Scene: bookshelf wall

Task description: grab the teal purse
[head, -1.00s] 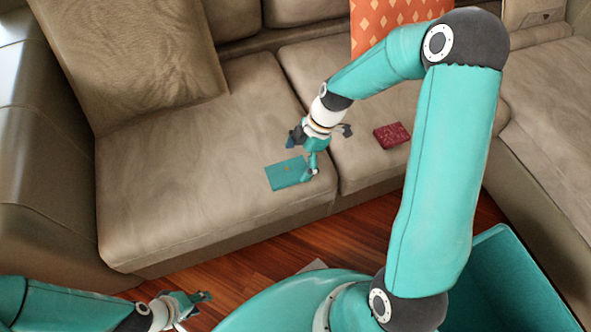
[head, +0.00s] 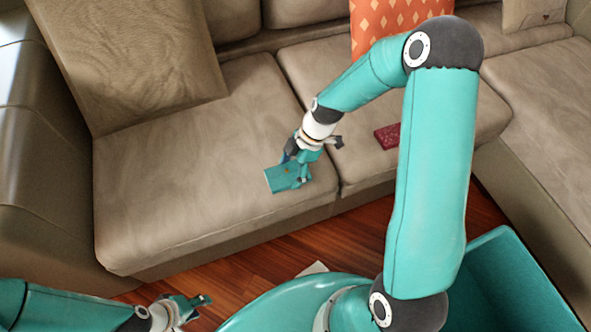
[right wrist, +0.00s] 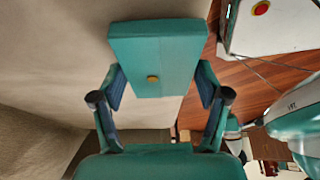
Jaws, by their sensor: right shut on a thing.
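The teal purse (head: 281,178) is a flat rectangle with a small gold stud, at the front of the left sofa seat in the head view. My right gripper (head: 297,170) is shut on its right part. In the right wrist view the purse (right wrist: 155,50) sits between the two fingers of the right gripper (right wrist: 160,85), one on each side. I cannot tell whether the purse still touches the cushion. My left gripper (head: 201,303) is at the lower left over the floor, away from the purse; its fingers are too small to judge.
A dark red purse or wallet (head: 387,137) lies on the middle seat cushion. An orange patterned pillow (head: 375,35) and a large brown pillow (head: 150,70) lean on the sofa back. A teal bin (head: 510,265) stands at the lower right. The left seat cushion (head: 170,175) is mostly clear.

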